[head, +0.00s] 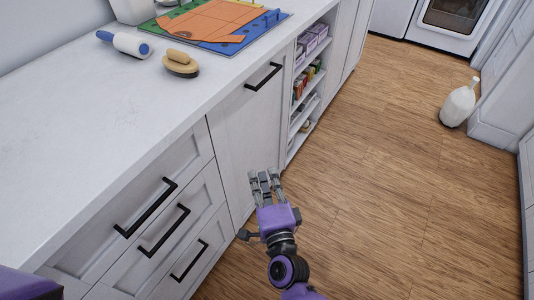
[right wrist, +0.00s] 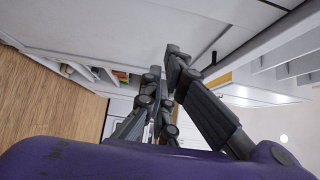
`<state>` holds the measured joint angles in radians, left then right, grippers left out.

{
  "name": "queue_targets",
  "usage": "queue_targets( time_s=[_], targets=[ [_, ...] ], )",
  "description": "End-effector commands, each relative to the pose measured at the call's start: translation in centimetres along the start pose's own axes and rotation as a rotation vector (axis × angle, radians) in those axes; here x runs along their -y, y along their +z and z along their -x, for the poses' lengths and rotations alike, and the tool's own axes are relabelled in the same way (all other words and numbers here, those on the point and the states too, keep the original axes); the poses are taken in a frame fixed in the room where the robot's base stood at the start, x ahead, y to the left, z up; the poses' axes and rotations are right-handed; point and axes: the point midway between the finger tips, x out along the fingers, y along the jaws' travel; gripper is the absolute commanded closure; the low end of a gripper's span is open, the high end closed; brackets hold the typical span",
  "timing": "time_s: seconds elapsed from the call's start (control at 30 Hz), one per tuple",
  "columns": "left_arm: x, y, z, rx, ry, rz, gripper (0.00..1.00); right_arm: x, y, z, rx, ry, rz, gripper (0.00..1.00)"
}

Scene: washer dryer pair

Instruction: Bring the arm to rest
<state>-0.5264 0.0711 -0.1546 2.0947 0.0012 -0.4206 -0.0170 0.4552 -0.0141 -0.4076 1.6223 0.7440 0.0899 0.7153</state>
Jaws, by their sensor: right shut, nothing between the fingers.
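My right gripper (head: 265,180) is in the lower middle of the head view, on a purple arm that comes in from the bottom. It is shut and empty. It hangs over the wood floor, in front of the white cabinet fronts (head: 251,140). In the right wrist view its dark fingers (right wrist: 165,75) come close together with nothing between them. I cannot tell how far they are from the cabinet. A purple part of me shows at the lower left edge of the head view; my left gripper does not show.
The white counter (head: 90,130) runs along the left, bearing a lint roller (head: 125,44), a wooden brush (head: 181,64) and a colored board (head: 220,22). Black handles (head: 263,77) stick out from the cabinets. Open shelves (head: 307,75) hold boxes. A white jug (head: 459,104) stands at right. The floor (head: 385,170) between is clear.

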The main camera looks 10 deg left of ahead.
Motion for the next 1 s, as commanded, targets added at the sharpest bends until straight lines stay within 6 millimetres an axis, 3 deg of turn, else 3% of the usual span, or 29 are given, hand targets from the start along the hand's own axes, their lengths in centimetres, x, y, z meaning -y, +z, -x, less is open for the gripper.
queue_targets(
  time_s=[0.37,0.53,0.77,0.87,1.0],
  targets=[
    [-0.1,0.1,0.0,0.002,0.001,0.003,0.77,-0.2,0.2,0.3,0.010,0.007,0.046,1.00],
    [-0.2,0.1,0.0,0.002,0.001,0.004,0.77,0.6,0.5,0.5,0.066,0.027,0.348,1.00],
    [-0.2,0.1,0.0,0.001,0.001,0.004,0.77,-5.2,-3.3,8.6,0.112,0.232,0.793,1.00],
    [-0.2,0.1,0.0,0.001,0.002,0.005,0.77,-8.3,-5.2,13.5,0.144,0.351,0.940,1.00],
    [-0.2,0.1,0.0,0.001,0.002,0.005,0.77,-12.4,-8.0,22.5,0.217,0.553,1.124,1.00]
  ],
)
